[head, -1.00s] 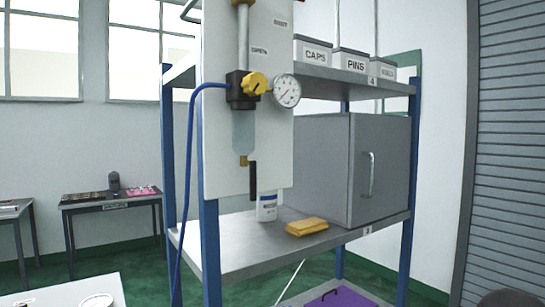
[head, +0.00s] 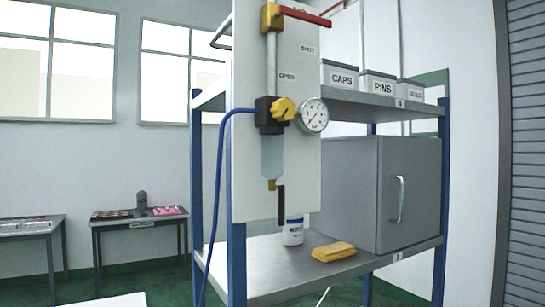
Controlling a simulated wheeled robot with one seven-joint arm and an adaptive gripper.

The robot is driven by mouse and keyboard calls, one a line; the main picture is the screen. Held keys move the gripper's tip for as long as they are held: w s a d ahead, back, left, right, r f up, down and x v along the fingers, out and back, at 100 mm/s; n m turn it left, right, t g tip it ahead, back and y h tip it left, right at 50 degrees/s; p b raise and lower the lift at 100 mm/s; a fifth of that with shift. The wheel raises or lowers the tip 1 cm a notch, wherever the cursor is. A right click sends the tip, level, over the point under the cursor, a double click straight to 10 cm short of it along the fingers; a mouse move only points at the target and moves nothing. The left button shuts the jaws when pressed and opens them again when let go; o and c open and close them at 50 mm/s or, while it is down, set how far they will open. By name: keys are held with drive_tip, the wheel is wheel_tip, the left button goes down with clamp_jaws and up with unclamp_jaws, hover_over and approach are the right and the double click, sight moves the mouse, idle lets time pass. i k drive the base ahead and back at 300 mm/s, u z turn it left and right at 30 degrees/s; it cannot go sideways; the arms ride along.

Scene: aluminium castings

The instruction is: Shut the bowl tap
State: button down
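The bowl tap is a small brass fitting (head: 272,185) under the clear filter bowl (head: 271,155), with a black lever (head: 281,204) that hangs straight down. The bowl is below a black regulator body with a yellow knob (head: 284,109) and a round gauge (head: 314,115). All of this is on a pale upright panel (head: 245,190). Higher up, a brass valve (head: 271,17) has a red lever (head: 305,15) lying roughly level. OPEN and SHUT labels are on the panel near it. My gripper is not in view.
The panel is at the left front of a blue-posted shelf rack. A grey cabinet (head: 405,195), a white bottle (head: 293,231) and a yellow cloth (head: 334,251) are on its shelf. A blue hose (head: 218,190) hangs left of the panel. Side tables stand further left.

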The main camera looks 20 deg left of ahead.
sight(281, 188)
drive_tip(key=z, duration=0.6)
drive_tip(key=k, duration=0.65)
drive_tip(key=z, duration=0.45)
drive_tip(key=i, duration=0.6)
drive_tip(key=u, duration=0.9)
drive_tip(key=i, duration=0.65)
drive_tip(key=u, duration=0.75)
